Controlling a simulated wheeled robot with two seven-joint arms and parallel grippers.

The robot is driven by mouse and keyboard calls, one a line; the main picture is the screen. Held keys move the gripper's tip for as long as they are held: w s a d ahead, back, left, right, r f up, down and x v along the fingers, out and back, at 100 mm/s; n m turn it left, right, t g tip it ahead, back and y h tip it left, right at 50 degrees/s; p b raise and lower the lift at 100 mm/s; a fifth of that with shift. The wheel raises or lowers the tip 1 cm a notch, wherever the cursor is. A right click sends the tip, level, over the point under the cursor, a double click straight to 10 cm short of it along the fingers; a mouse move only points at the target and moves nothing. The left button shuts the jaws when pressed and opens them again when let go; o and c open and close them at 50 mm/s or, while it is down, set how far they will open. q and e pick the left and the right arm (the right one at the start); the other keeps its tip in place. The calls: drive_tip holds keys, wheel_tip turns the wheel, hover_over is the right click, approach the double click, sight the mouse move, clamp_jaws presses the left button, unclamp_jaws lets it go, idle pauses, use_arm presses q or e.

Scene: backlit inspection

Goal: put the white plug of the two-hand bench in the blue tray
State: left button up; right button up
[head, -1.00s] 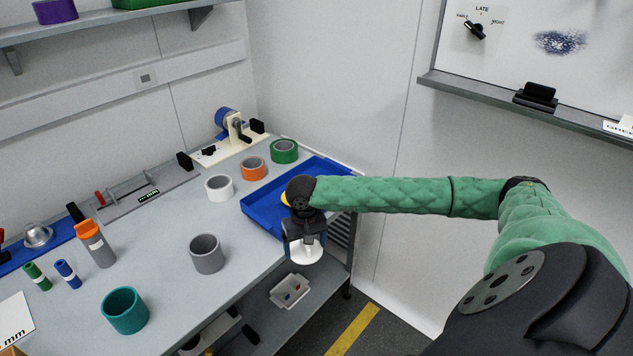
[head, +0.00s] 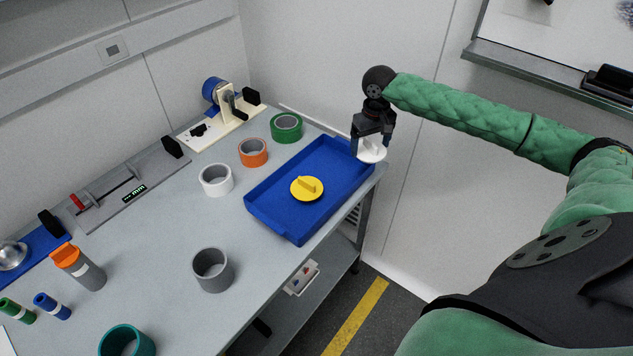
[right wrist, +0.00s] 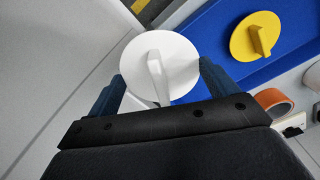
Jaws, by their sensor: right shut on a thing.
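The white plug (head: 371,151) is a round disc with an upright grip bar. My right gripper (head: 371,140) is shut on it and holds it near the right end of the blue tray (head: 280,221), by the bench's edge. In the right wrist view the white plug (right wrist: 160,66) sits between the fingers, with the blue tray (right wrist: 213,38) beside it to the right. A yellow plug (head: 307,188) lies in the tray with its grip bar up. My left gripper does not show.
White (head: 216,180), orange (head: 253,152) and green (head: 286,127) tape rolls stand left of the tray. A grey cup (head: 212,270) stands in front. A wall rises close behind the tray's right end. The tray has free room around the yellow plug.

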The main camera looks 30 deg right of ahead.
drive_tip(key=shift+s+r+n, duration=0.3)
drive_tip(key=shift+s+n, duration=0.05)
drive_tip(key=shift+n, duration=0.05)
drive_tip(key=shift+w+a+f, duration=0.15)
drive_tip(key=shift+w+a, duration=0.05)
drive_tip(key=shift+w, duration=0.05)
drive_tip(key=p, duration=0.5)
hover_over(331, 172)
wheel_tip(331, 172, down, 7)
drive_tip(key=shift+r, duration=0.15)
drive_tip(key=shift+f, duration=0.35)
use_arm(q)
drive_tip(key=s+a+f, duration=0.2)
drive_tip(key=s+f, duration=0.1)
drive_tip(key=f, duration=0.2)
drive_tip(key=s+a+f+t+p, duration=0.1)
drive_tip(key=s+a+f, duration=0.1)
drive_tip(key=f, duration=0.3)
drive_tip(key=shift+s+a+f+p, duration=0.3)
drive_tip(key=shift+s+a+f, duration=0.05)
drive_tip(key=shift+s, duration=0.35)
use_arm(e)
drive_tip(key=shift+f, duration=1.8)
drive_tip(key=shift+f, duration=0.1)
drive_tip(key=o, duration=0.8)
